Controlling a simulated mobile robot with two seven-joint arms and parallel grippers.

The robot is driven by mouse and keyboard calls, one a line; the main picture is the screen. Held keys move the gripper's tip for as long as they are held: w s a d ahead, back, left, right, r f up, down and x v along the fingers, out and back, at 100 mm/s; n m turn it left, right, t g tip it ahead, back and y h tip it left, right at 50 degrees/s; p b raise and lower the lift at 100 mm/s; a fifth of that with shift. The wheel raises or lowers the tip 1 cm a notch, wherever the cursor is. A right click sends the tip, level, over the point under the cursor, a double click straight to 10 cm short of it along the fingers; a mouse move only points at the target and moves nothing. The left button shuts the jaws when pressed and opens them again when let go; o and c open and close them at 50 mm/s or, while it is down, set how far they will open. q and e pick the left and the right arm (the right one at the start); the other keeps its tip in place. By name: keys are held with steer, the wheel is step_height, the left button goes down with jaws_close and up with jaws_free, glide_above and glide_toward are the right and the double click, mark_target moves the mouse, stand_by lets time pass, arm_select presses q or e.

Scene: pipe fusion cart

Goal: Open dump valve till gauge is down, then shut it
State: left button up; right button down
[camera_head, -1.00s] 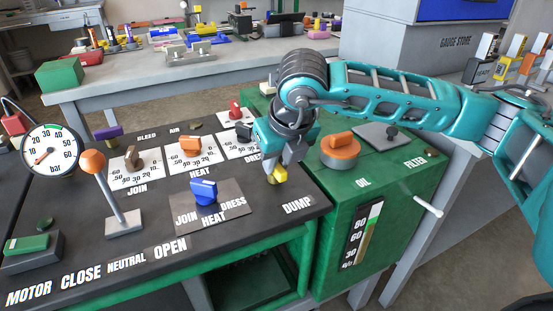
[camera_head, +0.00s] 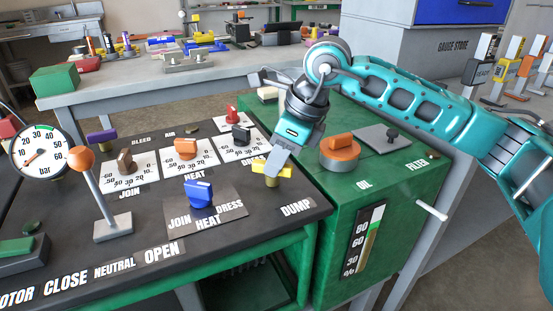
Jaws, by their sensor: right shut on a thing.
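The yellow dump valve handle (camera_head: 271,174) is at the right edge of the black panel, behind the DUMP label (camera_head: 296,207). My right gripper (camera_head: 276,165) reaches down from behind and is shut on this handle, hiding its middle; the handle's ends show on both sides. The round pressure gauge (camera_head: 40,151), marked bar, stands at the left edge of the view. Its red needle points to the lower left, near the low end of the scale. My left gripper is not in view.
An orange-knobbed lever (camera_head: 92,180) stands at the panel's left. A blue selector (camera_head: 198,193) and several dial knobs, including an orange one (camera_head: 185,149), lie left of the valve. The oil cap (camera_head: 340,153) sits on the green box (camera_head: 318,203) to the right.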

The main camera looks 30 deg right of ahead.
steer(key=n, duration=0.2)
steer(key=n+g+y+p, duration=0.1)
steer(key=n, duration=0.1)
steer(key=shift+w+d+r+n+g, duration=0.1)
steer(key=shift+w+n+g, duration=0.1)
steer(key=shift+n+g, duration=0.1)
steer(key=shift+w+n+g, duration=0.1)
steer(key=shift+n+g, duration=0.3)
steer(key=shift+n, duration=0.6)
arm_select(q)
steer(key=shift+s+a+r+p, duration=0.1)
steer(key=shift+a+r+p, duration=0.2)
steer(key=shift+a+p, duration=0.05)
arm_select(e)
steer(key=shift+n, duration=0.6)
steer(key=shift+g, duration=0.3)
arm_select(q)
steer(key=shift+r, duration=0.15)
arm_select(e)
steer(key=c, duration=1)
jaws_free()
steer(key=shift+c, duration=0.2)
arm_select(q)
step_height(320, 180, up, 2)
steer(key=p, duration=0.3)
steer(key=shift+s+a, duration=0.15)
arm_select(e)
steer(key=v, duration=1.3)
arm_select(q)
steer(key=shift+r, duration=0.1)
